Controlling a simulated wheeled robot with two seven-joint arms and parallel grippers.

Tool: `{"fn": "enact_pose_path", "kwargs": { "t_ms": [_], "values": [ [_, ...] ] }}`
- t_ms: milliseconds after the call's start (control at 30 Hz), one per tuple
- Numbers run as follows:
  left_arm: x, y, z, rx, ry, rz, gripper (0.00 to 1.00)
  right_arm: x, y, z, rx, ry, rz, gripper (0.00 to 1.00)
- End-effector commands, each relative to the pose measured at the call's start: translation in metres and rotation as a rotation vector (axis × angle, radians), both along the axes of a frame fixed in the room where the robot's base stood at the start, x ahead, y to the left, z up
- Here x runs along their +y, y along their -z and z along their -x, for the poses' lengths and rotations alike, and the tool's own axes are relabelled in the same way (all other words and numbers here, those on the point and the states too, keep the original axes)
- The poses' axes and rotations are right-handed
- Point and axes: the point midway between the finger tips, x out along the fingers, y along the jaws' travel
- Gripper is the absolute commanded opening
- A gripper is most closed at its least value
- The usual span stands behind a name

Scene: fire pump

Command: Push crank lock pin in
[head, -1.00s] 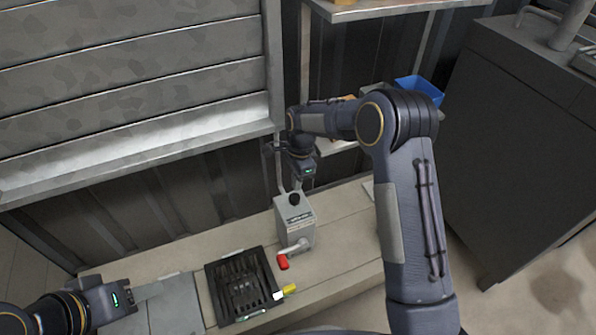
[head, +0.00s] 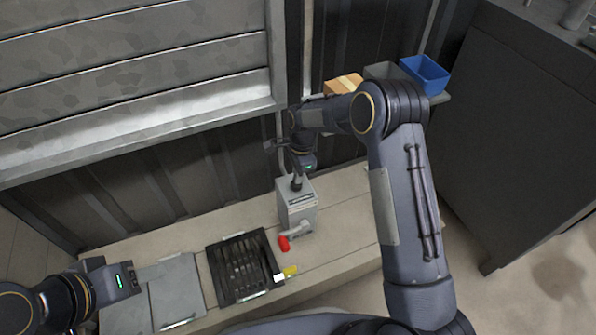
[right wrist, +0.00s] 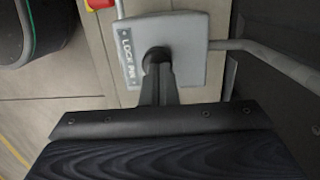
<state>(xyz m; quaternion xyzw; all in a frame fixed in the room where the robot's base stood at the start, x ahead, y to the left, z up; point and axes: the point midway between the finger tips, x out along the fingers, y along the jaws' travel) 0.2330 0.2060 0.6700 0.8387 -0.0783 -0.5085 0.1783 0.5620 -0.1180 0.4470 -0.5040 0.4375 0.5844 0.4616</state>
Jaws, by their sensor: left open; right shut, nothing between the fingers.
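The grey crank box (head: 299,216) stands on the bench, with a red-handled crank (head: 284,243) low on its front. In the right wrist view the box top (right wrist: 190,40) bears a "LOCK PIN" label, and the dark round lock pin knob (right wrist: 157,57) sits beside the label. My right gripper (head: 297,184) is shut and empty, pointing down at the knob. Its fingertips (right wrist: 158,80) overlap the knob's near edge; whether they touch it I cannot tell. The pin's shaft is hidden. My left gripper (head: 138,283) is open and empty at the lower left, far from the box.
A black slotted tray (head: 240,268) lies left of the box, with a yellow-and-white piece (head: 287,273) at its corner. Grey plates (head: 176,292) lie further left. A blue bin (head: 425,74) and a cardboard box (head: 344,84) stand on the shelf behind. A pipe (right wrist: 275,62) runs beside the box.

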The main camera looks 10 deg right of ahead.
Motion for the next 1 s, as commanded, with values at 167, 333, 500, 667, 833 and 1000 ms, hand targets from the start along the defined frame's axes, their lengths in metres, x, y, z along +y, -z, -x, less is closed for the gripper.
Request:
{"fn": "enact_pose_path", "kwargs": {
  "t_ms": [167, 333, 500, 667, 833, 1000],
  "values": [
    [0.0, 0.001, 0.0, 0.0, 0.0, 0.0, 0.49, 0.0, 0.007, 0.004, 0.012, -0.001, 0.002, 0.0],
    [0.0, -0.001, 0.0, 0.0, 0.0, 0.0, 0.49, -0.001, 0.004, 0.004, 0.014, -0.001, 0.003, 0.0],
    [0.0, -0.012, 0.0, 0.0, 0.0, 0.0, 0.49, -0.003, -0.023, 0.002, 0.009, 0.0, 0.003, 0.0],
    [0.0, -0.022, 0.0, 0.0, 0.0, 0.0, 0.49, -0.006, -0.053, -0.001, 0.003, 0.001, 0.002, 0.0],
    [0.0, -0.027, 0.0, 0.0, 0.0, 0.0, 0.49, -0.007, -0.073, -0.004, -0.001, -0.001, 0.001, 0.0],
    [0.0, -0.028, 0.0, 0.0, 0.0, 0.0, 0.49, -0.008, -0.078, -0.004, 0.0, -0.001, 0.001, 0.0]
  ]
}}
